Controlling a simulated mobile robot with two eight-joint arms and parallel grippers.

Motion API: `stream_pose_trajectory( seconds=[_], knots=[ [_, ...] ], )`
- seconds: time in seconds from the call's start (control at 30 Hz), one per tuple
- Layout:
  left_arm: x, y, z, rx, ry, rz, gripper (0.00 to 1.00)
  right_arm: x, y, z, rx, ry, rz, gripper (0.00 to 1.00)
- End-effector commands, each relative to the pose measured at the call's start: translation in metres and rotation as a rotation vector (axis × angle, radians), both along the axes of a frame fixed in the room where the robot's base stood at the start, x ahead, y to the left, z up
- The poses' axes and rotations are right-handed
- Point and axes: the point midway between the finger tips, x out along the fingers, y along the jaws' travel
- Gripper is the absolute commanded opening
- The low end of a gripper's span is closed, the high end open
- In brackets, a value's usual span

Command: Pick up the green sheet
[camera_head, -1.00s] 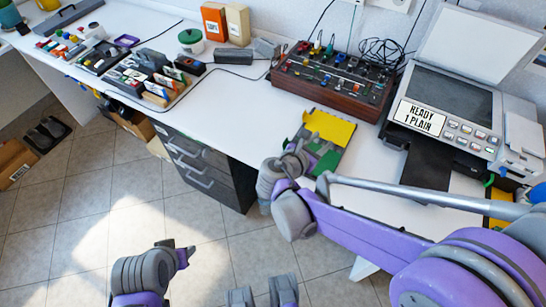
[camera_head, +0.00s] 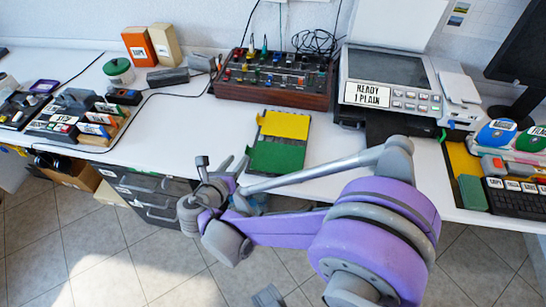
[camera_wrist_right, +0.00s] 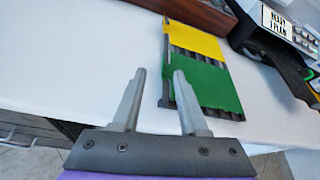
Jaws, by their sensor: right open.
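The green sheet (camera_head: 275,157) lies flat on the front half of a dark grey rack on the white desk, with a yellow sheet (camera_head: 285,124) behind it. In the right wrist view the green sheet (camera_wrist_right: 212,88) is just beyond my fingers, and the yellow sheet (camera_wrist_right: 195,41) is past it. My right gripper (camera_head: 224,163) is at the desk's front edge, left of the green sheet. It also shows in the right wrist view (camera_wrist_right: 158,90), open and empty, with the right finger overlapping the sheet's left edge in the picture. My left gripper is not clearly in view.
A dark red control box (camera_head: 275,80) with knobs stands behind the rack. A printer (camera_head: 390,85) stands to its right. A tray of labelled blocks (camera_head: 80,120) is at the left. The desk left of the rack is clear.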

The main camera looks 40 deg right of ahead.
Motion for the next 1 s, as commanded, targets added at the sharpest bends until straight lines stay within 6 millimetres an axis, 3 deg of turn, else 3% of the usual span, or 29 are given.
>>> stream_pose_trajectory(
  seconds=[0.33,0.67,0.9,1.0],
  knots=[
    [0.001,0.0,-0.012,0.0,0.004,0.0,0.5,0.017,-0.038,-0.019,-0.001,0.0,-0.003,0.43],
    [0.001,0.0,-0.013,0.0,0.004,0.0,0.5,0.022,-0.044,-0.021,0.0,-0.002,0.001,0.43],
    [0.001,0.0,-0.013,0.0,0.004,0.0,0.5,0.022,-0.043,-0.021,0.001,-0.001,0.001,0.02],
    [0.001,0.0,-0.013,0.0,0.004,0.0,0.5,0.022,-0.043,-0.021,0.001,-0.001,0.001,0.0]
  ],
)
